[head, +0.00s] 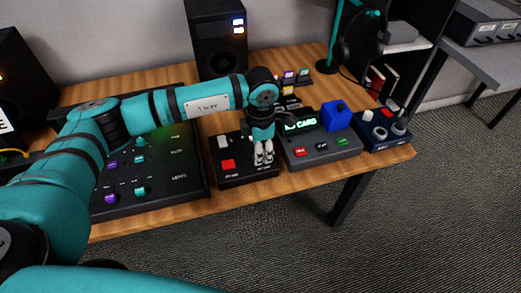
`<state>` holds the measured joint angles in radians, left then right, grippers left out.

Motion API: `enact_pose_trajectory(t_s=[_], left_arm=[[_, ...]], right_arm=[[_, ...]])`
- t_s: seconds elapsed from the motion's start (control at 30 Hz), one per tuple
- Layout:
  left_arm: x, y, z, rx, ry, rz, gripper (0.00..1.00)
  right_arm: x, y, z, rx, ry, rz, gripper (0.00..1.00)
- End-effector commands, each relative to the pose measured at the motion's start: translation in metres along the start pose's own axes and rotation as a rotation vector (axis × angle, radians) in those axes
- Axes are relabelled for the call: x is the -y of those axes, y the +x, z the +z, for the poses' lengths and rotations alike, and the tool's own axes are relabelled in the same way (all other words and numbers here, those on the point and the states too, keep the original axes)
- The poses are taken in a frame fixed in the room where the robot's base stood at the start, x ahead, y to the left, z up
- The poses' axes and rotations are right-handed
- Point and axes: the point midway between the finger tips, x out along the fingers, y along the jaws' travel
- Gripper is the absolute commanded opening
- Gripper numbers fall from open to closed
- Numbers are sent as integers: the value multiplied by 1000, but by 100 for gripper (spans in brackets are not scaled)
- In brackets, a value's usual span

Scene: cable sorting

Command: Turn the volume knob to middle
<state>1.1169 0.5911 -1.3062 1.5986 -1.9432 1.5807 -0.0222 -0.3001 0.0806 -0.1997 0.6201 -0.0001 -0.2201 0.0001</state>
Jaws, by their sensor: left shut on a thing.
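My left gripper (263,160) points down over the right half of a small black control box (232,181) in the head view. Its pale fingers are closed together at the box's top face. What they close on, apparently the volume knob, is hidden by the fingers, and its angle cannot be read. The box also has a white switch (222,142) and a red button (228,165) to the left of the fingers. The printed labels on the box are too small to read. My right gripper is not in view.
A mixer panel (178,190) with purple and teal knobs lies to the left. A grey card device (322,157) with a blue block (336,116) stands close on the right, then a dark blue box (385,145) with knobs. A speaker (217,40) stands behind.

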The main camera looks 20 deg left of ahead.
Motion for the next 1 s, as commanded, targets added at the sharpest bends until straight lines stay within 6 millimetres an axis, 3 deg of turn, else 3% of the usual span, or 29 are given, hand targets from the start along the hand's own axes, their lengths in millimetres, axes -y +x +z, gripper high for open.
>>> enact_pose_trajectory(t_s=[0.03, 0.2, 0.57, 1.0], left_arm=[[-1, -2, 1, 4, -1, 3, 35], [-1, -1, 0, 2, -1, 2, 54], [-1, -9, 1, 3, -1, 1, 54], [-1, -95, 1, 4, -1, 4, 54]], right_arm=[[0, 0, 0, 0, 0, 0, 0], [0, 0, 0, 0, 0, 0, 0], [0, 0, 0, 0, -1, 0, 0], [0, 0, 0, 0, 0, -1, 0]])
